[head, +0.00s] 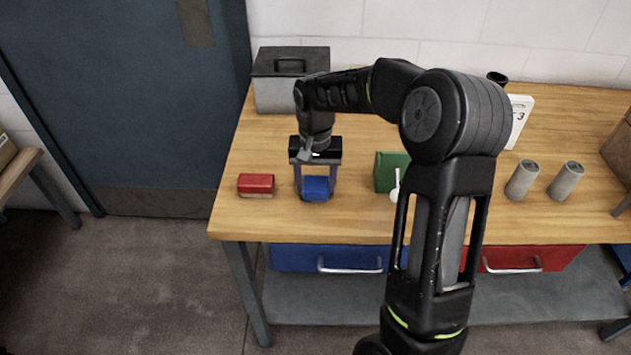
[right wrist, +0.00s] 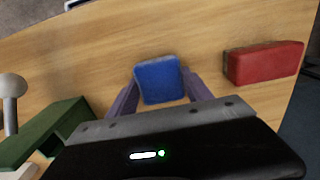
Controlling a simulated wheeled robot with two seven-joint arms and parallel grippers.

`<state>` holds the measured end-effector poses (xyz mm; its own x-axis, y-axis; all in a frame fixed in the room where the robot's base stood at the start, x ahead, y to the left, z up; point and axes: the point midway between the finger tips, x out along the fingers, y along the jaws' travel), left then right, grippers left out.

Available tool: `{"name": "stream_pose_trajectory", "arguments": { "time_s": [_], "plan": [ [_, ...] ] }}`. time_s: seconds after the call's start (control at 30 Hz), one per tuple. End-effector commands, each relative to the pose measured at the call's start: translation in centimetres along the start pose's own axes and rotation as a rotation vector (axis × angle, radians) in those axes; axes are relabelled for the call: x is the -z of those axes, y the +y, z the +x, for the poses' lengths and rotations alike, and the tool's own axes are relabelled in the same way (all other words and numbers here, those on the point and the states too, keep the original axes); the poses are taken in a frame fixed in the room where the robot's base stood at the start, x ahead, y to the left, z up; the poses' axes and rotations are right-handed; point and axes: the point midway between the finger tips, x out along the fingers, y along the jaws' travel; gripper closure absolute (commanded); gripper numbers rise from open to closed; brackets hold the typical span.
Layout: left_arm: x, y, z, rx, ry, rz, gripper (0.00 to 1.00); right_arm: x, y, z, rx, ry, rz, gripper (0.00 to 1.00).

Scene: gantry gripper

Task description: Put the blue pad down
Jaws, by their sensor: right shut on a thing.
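The blue pad (head: 316,188) is a small block between the fingers of my right gripper (head: 315,182), at the left part of the wooden table. The right gripper points straight down and is shut on the pad. In the right wrist view the blue pad (right wrist: 159,80) sits between the two purple-grey fingers (right wrist: 158,98). The pad is at or very close to the table top; I cannot tell whether it touches the wood. My left gripper is not in view.
A red pad (head: 256,185) lies left of the gripper. A green block (head: 390,171) stands to the right, with a white knobbed thing beside it. A grey lidded box (head: 277,95) is behind. Two grey cylinders (head: 522,180) stand further right. The table's front edge is close.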

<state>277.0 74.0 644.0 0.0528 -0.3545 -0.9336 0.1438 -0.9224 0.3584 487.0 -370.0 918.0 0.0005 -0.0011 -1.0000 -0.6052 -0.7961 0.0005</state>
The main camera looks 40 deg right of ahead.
Motion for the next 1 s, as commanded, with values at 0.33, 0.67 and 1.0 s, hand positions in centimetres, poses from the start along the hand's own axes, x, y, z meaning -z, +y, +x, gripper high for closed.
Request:
{"name": "stream_pose_trajectory", "arguments": {
  "time_s": [0.33,0.67,1.0],
  "plan": [
    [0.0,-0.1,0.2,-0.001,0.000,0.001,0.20,0.0,0.0,0.3,0.000,0.000,0.000,0.30],
    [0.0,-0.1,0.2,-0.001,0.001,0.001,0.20,0.0,0.0,0.2,0.000,0.000,0.000,0.20],
    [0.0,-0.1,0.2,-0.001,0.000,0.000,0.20,0.1,0.0,-2.5,0.001,0.005,0.000,0.20]
  ]
}}
